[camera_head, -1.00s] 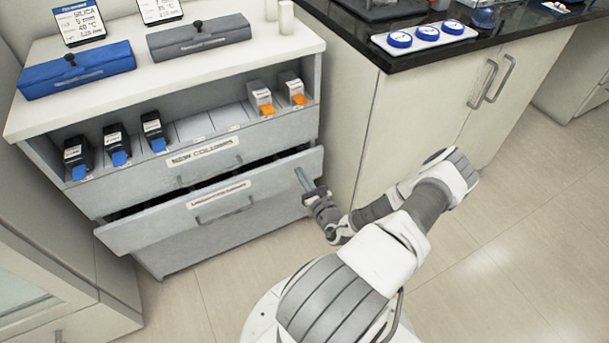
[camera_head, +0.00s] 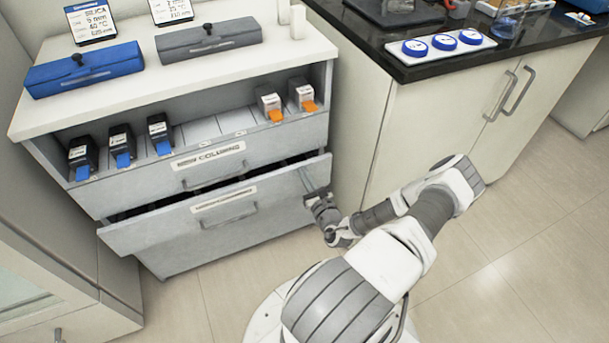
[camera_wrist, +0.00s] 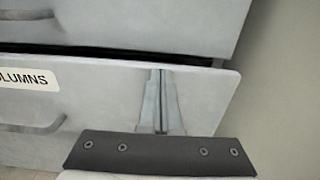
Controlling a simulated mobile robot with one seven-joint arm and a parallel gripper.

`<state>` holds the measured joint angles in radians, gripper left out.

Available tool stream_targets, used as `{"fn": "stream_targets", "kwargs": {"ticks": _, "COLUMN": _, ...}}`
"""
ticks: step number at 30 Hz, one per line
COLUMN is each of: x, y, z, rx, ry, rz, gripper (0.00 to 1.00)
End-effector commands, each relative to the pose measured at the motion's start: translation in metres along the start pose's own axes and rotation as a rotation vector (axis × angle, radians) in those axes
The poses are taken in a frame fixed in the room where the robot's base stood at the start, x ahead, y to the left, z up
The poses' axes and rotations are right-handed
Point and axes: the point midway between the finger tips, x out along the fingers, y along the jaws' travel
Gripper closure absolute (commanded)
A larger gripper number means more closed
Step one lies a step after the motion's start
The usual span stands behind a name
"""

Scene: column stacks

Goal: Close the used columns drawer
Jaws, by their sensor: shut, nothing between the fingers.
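The used columns drawer (camera_head: 160,232) is the lower drawer of the grey cabinet. It stands partly open, with a dark gap above its front; its label is blurred in the head view. In the wrist view its front (camera_wrist: 95,88) fills the middle, with the end of its label and part of its handle (camera_wrist: 35,125) at the left. My gripper (camera_head: 308,180) is at the right end of the drawer front, away from the handle. In the wrist view my gripper (camera_wrist: 160,78) has its fingers together, with nothing between them, against or just before the front; contact is unclear.
Above is the new columns drawer (camera_head: 215,162), beneath a shelf with several column boxes. A blue case (camera_head: 85,70) and a grey case (camera_head: 208,38) lie on the cabinet top. A cream cupboard (camera_head: 425,125) stands close at the right. The floor (camera_head: 480,270) in front is clear.

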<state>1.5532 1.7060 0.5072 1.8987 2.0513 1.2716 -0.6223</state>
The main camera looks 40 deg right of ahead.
Motion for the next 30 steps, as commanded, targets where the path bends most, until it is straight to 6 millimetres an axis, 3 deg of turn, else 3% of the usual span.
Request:
{"fn": "stream_targets", "kwargs": {"ticks": 12, "x": 0.049, "y": 0.001, "z": 0.001, "rx": -0.001, "ry": -0.001, "rz": 0.001, "gripper": 1.00}}
{"fn": "stream_targets", "kwargs": {"ticks": 30, "x": 0.051, "y": -0.003, "z": 0.002, "rx": -0.001, "ry": -0.001, "rz": 0.003, "gripper": 1.00}}
